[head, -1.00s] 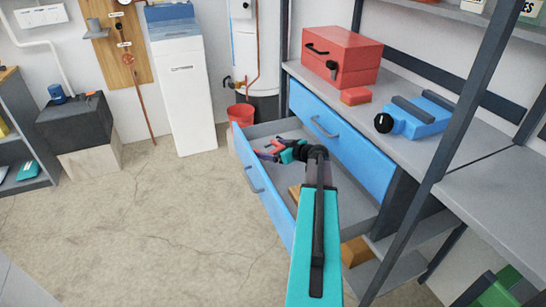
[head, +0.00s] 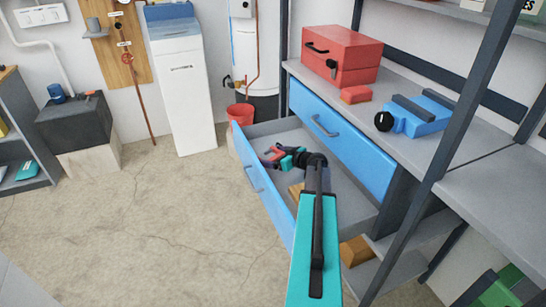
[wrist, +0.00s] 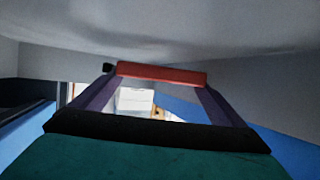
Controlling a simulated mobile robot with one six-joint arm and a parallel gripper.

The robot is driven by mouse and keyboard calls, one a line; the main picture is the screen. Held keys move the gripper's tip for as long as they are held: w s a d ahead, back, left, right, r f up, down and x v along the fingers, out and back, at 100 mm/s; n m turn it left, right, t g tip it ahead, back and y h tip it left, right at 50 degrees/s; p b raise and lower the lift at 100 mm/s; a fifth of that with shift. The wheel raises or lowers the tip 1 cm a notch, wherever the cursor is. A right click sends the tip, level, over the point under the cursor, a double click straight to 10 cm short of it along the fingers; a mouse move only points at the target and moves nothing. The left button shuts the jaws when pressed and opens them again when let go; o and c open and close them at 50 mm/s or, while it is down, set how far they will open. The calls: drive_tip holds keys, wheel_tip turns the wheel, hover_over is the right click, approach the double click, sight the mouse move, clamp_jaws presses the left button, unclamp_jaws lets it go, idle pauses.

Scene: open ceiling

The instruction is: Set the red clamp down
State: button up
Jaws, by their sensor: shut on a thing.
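The red clamp (head: 271,150) is between the fingers of my gripper (head: 272,158) in the head view, at the far end of the open blue drawer (head: 262,178). In the wrist view, the clamp shows as a red bar (wrist: 163,74) across the two purple-grey fingers of my gripper (wrist: 160,92). My gripper is shut on it. A grey surface lies close by in the wrist view. Whether the clamp touches the drawer floor cannot be told. My arm hides part of the drawer.
A tan block (head: 296,191) lies in the drawer beside my arm. On the grey workbench (head: 410,165) above stand a red toolbox (head: 342,55), a small red block (head: 356,95) and a blue tool with a black knob (head: 420,115). A red bucket (head: 241,114) stands behind the drawer.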

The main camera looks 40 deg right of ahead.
drive_tip(key=shift+s+a+f+b, duration=0.1)
drive_tip(key=shift+f+b, duration=0.45)
drive_tip(key=shift+b, duration=0.3)
drive_tip(key=o, duration=1)
drive_tip(key=shift+r+p, duration=0.25)
drive_tip(key=shift+p, duration=0.4)
drive_tip(key=shift+r+p, duration=0.35)
drive_tip(key=shift+p, duration=0.25)
drive_tip(key=v, duration=1.2)
drive_tip(key=shift+r, duration=0.15)
